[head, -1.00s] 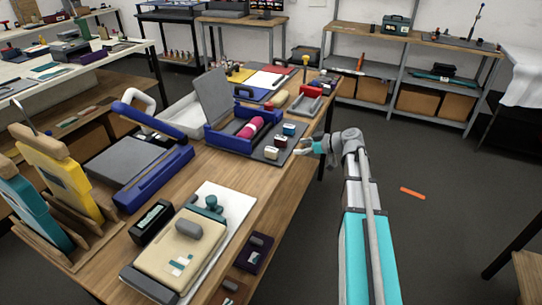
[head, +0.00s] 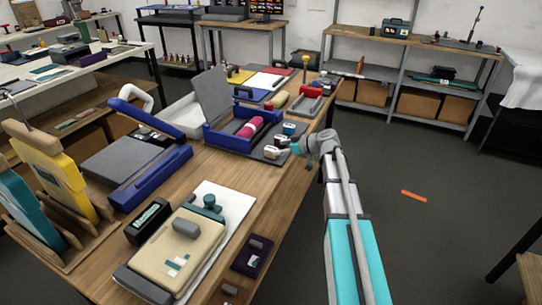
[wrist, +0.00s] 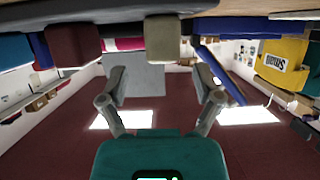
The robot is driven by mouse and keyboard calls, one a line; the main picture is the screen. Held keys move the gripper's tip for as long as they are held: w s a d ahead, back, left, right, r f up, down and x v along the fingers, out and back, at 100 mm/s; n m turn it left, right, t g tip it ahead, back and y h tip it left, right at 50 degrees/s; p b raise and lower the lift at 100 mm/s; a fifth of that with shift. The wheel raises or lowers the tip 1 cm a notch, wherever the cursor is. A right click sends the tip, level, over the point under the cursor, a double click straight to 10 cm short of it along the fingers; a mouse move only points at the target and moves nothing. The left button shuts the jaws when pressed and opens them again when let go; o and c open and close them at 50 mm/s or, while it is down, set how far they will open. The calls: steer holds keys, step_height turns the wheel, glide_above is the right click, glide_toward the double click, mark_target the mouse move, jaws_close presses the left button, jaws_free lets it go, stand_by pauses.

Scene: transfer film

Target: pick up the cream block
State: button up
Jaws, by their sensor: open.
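The cream block (head: 271,152) stands on a dark grey mat (head: 258,151) near the table's right edge. It is the nearest block of a short row, with a dark red block (head: 281,141) and a teal block (head: 289,128) behind it. My gripper (head: 296,148) is just right of the cream block, at about its height. In the wrist view, which is upside down, my gripper (wrist: 160,80) is open and empty. The cream block (wrist: 162,40) lies ahead, between the lines of the two fingers, apart from both. The dark red block (wrist: 73,45) shows to the left.
A blue case with a raised grey lid (head: 215,95) and a pink roll (head: 250,127) stands left of the blocks. A cream machine (head: 178,248) sits on the table nearer to me. Right of the table is open floor with an orange strip (head: 414,196).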

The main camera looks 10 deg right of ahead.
mark_target(272, 148)
steer(key=shift+a, duration=0.1)
stand_by(0.3)
steer(key=shift+b+x, duration=1)
steer(key=shift+x, duration=1.65)
steer(key=shift+s, duration=0.1)
steer(key=c, duration=1)
